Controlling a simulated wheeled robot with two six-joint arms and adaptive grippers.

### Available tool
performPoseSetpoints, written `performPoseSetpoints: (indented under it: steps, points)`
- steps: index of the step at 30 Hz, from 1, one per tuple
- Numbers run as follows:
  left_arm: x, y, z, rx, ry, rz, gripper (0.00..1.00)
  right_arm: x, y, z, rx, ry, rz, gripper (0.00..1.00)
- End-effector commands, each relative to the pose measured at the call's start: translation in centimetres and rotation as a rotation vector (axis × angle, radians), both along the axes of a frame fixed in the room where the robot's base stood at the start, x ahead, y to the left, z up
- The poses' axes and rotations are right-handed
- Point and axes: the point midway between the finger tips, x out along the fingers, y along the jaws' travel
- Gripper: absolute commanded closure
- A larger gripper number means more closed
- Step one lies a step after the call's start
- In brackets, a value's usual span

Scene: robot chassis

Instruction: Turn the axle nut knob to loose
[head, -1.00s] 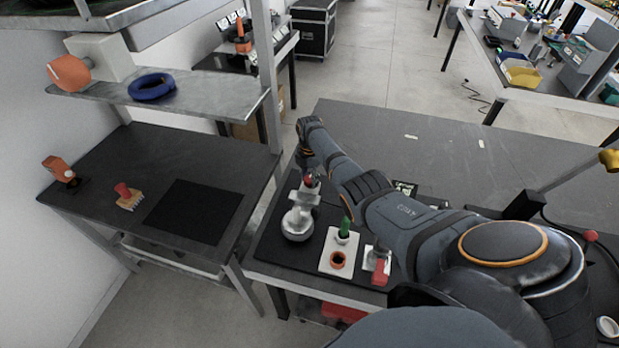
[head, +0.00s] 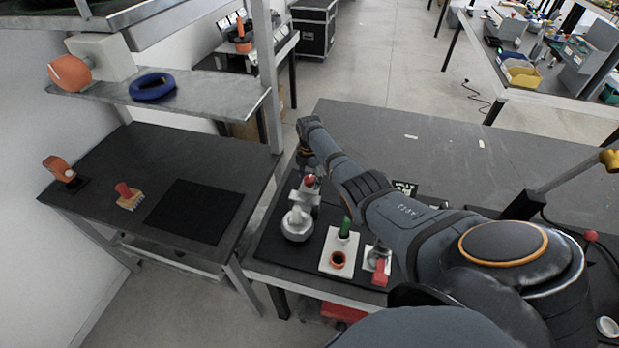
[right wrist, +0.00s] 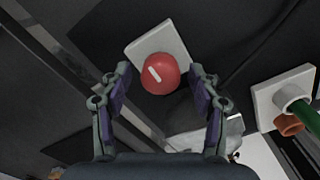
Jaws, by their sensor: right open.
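The red round knob (right wrist: 160,74), with a white line mark on top, sits on a light square plate (right wrist: 150,43) in the right wrist view. I take it for the axle nut knob. The white line runs diagonally. The knob also shows small in the head view (head: 309,181), below the end of my right arm. My right gripper (right wrist: 160,80) is open, with one finger on each side of the knob and gaps showing between. In the head view the gripper is small and hard to make out. My left gripper is not in view.
A silver rounded part (head: 297,224) stands just in front of the knob on a black mat. A white plate (head: 338,262) with a green peg (head: 346,226) and an orange ring (head: 338,260) lies to its right. A red-handled fixture (head: 380,272) is beside it.

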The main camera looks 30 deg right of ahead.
Motion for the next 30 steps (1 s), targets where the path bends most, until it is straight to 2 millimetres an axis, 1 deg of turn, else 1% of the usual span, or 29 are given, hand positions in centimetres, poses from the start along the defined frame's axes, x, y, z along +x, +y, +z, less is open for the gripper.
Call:
performPoseSetpoints:
  steps: [4,7,8,15,19,21,24,30]
  points:
    - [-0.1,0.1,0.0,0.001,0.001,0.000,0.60,0.0,0.0,0.3,0.000,0.000,-0.001,0.39]
    - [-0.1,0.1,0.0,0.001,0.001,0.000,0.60,0.1,-0.1,1.6,-0.001,-0.003,-0.001,0.39]
    - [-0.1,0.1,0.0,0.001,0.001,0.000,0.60,0.1,-0.1,2.2,-0.001,-0.003,-0.001,0.39]
    - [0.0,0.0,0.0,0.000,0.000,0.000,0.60,0.1,-0.1,8.1,-0.001,-0.004,0.000,0.39]
    - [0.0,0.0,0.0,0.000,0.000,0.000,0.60,0.1,0.0,10.5,-0.001,-0.002,0.000,0.39]
    - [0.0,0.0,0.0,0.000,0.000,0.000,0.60,0.1,0.0,11.3,0.000,-0.002,0.000,0.39]
    - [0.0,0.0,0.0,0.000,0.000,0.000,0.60,0.0,0.0,11.9,0.000,0.000,0.000,0.39]
    - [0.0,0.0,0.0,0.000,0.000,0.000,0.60,0.0,0.0,12.0,0.000,0.000,0.000,0.39]
